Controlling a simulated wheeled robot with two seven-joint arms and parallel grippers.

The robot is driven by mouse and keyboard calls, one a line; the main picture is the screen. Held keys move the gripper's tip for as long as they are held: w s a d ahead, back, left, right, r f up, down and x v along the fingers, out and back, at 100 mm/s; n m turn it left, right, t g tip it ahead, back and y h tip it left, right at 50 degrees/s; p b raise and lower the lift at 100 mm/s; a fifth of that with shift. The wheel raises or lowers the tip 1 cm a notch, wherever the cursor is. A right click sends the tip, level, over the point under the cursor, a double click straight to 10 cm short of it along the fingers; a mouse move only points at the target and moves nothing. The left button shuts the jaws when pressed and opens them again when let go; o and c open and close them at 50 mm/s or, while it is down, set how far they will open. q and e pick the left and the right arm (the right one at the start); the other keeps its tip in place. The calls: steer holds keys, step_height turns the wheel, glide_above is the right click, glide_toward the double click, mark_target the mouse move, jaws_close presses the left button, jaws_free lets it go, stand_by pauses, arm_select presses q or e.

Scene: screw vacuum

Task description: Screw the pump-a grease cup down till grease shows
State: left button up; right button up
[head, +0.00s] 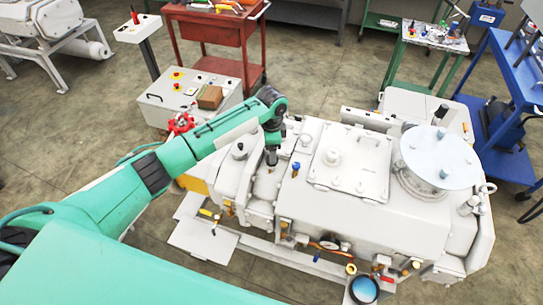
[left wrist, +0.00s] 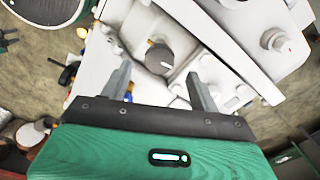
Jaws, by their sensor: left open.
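A dark round knob-like cap with a pale mark (left wrist: 160,57), which looks like the grease cup, stands on the white pump in the left wrist view. It lies just beyond and between the two fingers of my left gripper (left wrist: 159,76). The fingers are apart, and I see no contact with the cap. In the head view my left gripper (head: 271,158) points down over the left part of the white pump (head: 420,215). A dark cap (head: 238,150) shows left of it; I cannot tell whether it is the same one. No grease is visible. My right gripper is out of view.
A flat-lidded box section (head: 348,158) and a round pale-blue disc (head: 440,157) rise on the pump to the right. A control box (head: 180,100) and a red cart (head: 212,30) stand behind. A blue cart (head: 515,75) is at right. Open floor lies at left.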

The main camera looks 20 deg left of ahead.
arm_select(q)
step_height(320, 180, up, 10)
steer(key=b, duration=0.2)
steer(key=shift+f, duration=0.15)
